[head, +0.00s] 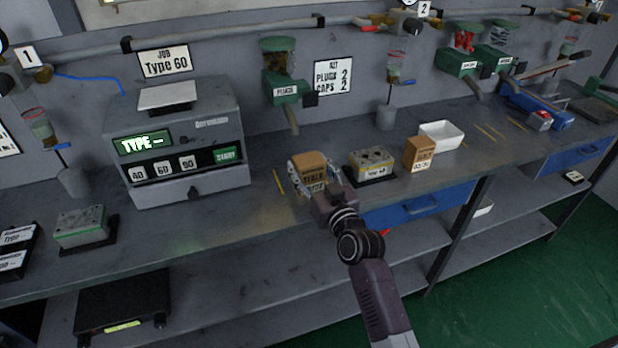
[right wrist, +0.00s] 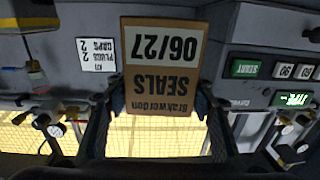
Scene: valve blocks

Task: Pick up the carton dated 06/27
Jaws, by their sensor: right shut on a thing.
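The brown carton (head: 309,162) is at the middle of the bench in the head view. In the right wrist view the carton (right wrist: 163,72) appears upside down, with "SEALS" and a white label reading 06/27. My right gripper (head: 313,182) is shut on it, one finger on each side. In the right wrist view the gripper (right wrist: 160,98) frames the carton's sides. I cannot tell whether the carton touches the bench. A second brown carton (head: 420,152) stands to the right; its date is too small to read surely. My left gripper is not in view.
A valve block on a black tray (head: 371,166) sits just right of the held carton. A white bin (head: 441,135) stands behind the second carton. The grey Type machine (head: 186,150) is on the left. Bare bench (head: 250,195) lies between machine and carton.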

